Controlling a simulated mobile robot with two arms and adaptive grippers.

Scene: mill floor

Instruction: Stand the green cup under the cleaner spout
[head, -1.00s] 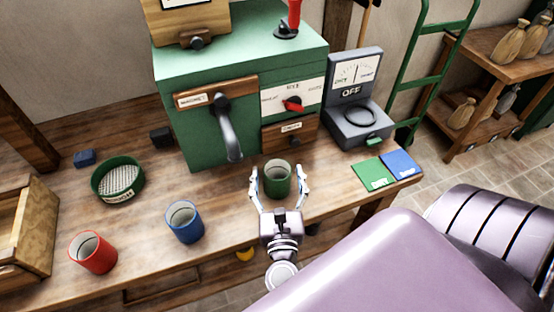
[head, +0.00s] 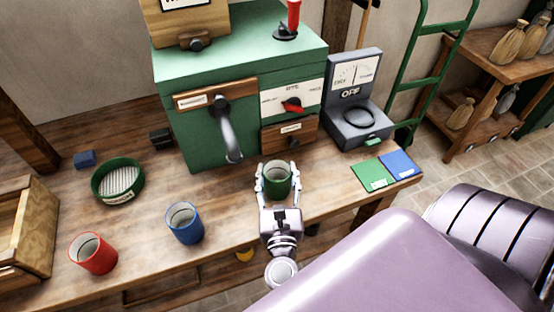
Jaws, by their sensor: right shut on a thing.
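The green cup (head: 278,182) stands upright on the workbench, in front of the green machine (head: 206,130). My right gripper (head: 278,186) is shut on the cup, with one finger on each side of it. A curved grey spout (head: 229,137) comes down from the machine's front, to the left of the cup and behind it. Its wooden panel has a label (head: 192,101) too small to read surely. The cup is not under this spout. My left gripper is not in view.
A blue cup (head: 185,224) and a red cup (head: 93,254) stand on the bench (head: 143,240) to the left. A round green sieve (head: 117,181) lies behind them. A grey meter box (head: 355,118) and green and blue cards (head: 371,175) are at right. Bench between blue cup and gripper is clear.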

